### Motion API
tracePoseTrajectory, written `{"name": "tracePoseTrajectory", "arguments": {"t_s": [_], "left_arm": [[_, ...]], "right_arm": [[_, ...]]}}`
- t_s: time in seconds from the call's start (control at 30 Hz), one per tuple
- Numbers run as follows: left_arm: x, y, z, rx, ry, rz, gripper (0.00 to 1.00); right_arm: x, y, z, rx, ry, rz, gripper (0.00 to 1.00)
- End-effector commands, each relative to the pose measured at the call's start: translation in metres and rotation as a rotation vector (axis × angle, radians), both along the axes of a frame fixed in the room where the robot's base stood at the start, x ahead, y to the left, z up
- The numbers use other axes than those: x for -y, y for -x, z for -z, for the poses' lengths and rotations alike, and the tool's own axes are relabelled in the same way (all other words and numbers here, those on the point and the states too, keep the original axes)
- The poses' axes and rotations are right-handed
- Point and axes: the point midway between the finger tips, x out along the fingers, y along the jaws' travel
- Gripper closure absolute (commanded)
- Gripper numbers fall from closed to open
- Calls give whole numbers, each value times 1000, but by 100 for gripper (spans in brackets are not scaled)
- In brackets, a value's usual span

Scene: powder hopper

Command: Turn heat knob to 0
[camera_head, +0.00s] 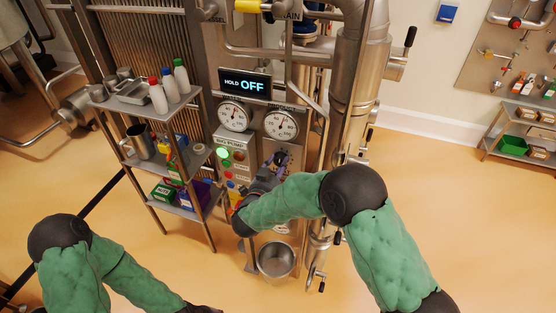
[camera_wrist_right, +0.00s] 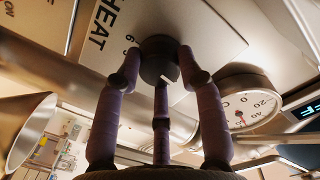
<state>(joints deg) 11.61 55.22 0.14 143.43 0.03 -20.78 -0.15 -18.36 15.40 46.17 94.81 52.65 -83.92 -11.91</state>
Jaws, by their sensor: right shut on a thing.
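The heat knob (camera_wrist_right: 158,46) is dark and round, on a pale panel under the word HEAT in the right wrist view. My right gripper (camera_wrist_right: 161,72) has its purple fingers closed around the knob. A small light mark shows on the knob, and a digit that looks like 6 is printed beside it; fingers hide much of the scale, so I cannot read the setting. In the head view my right gripper (camera_head: 275,168) is against the machine's front panel and covers the knob.
A display (camera_head: 245,85) reads HOLD OFF above two round gauges (camera_head: 233,115). Lit buttons (camera_head: 222,153) sit left of my right gripper. A shelf rack (camera_head: 148,160) with bottles stands left. A metal bucket (camera_head: 276,259) is below, and pipes (camera_head: 352,100) rise at right.

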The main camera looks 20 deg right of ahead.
Motion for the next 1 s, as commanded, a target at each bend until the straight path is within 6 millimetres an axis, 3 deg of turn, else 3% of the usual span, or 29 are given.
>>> {"name": "tracePoseTrajectory", "arguments": {"t_s": [0.3,0.87,0.9,0.97,1.0], "left_arm": [[0,0,-13,0,0,0,60],[0,0,-14,0,0,0,60],[0,0,-14,0,0,0,60],[0,0,-14,0,0,0,60],[0,0,-14,0,0,0,60]], "right_arm": [[-1,0,2,-78,108,-5,94],[-1,1,5,-99,132,-5,94],[-1,1,5,-99,132,-5,56],[-1,1,5,-99,132,-5,39],[-1,1,5,-98,132,-3,38]]}}
